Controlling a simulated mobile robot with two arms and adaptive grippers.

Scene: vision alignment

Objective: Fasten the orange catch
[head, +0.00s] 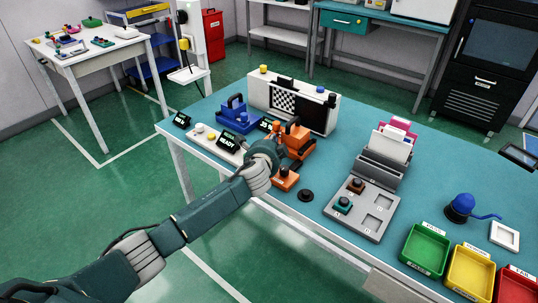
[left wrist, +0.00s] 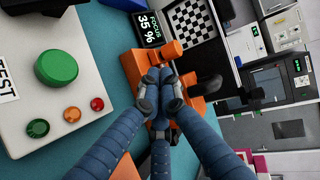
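The orange catch (head: 296,138) is an orange device on the teal table, in front of the white panel with the checkerboard. In the left wrist view its orange body (left wrist: 132,70) and an orange knob (left wrist: 171,50) show around and beyond my fingertips. My left gripper (head: 272,152) is right at its left side. In the left wrist view the fingers (left wrist: 160,88) are drawn together over the orange body. They hide part of it, and I cannot tell whether anything is pinched between them. A black handle (left wrist: 209,86) sticks out beside them. My right gripper is not in view.
A white button box (head: 222,140) and a blue device (head: 237,115) stand left of the catch. A white checkerboard panel (head: 262,92) is behind. A grey tray (head: 358,217) and black puck (head: 306,195) lie right. Green (head: 425,249) and yellow bins (head: 469,268) are at front right.

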